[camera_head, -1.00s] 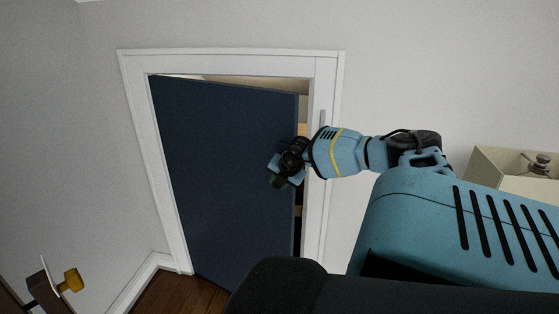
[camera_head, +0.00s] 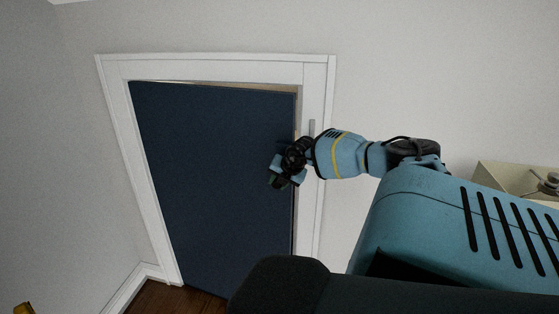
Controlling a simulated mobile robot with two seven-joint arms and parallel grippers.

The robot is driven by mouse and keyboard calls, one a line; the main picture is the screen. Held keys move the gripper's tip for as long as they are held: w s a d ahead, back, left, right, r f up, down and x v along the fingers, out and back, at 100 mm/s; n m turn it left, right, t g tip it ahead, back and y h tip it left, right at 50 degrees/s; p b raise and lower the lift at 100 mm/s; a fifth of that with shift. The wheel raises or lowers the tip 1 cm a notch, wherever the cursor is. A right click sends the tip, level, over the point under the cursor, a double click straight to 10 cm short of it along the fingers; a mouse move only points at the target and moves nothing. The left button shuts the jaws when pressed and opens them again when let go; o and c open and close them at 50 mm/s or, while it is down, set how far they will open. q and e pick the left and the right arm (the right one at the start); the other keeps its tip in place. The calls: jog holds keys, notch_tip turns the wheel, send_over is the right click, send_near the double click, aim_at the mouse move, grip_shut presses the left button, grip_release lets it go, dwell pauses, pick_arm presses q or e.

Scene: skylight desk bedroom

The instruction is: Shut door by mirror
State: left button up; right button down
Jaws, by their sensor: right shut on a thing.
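The dark blue door (camera_head: 212,180) stands in a white frame (camera_head: 327,100) and is nearly closed. A thin gap shows along its top and its right edge. My right gripper (camera_head: 279,178) is at the door's right edge, in front of its face, about mid-height. Its jaws are shut on the door, though the arm hides the exact contact. A grey upright piece (camera_head: 312,128) shows on the frame just above my right wrist. My left gripper is not in view. No mirror is in view.
A beige box-like piece of furniture (camera_head: 505,177) with a small grey object (camera_head: 549,184) is at the right. A yellow-brown thing (camera_head: 24,308) shows at the bottom left corner. Brown wooden floor (camera_head: 172,299) lies below the door.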

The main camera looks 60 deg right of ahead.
jog(key=shift+d, duration=0.25)
dwell(0.3)
jog(key=c, duration=1.1)
grip_release()
jog(key=shift+c, duration=0.2)
jog(key=shift+o, duration=0.4)
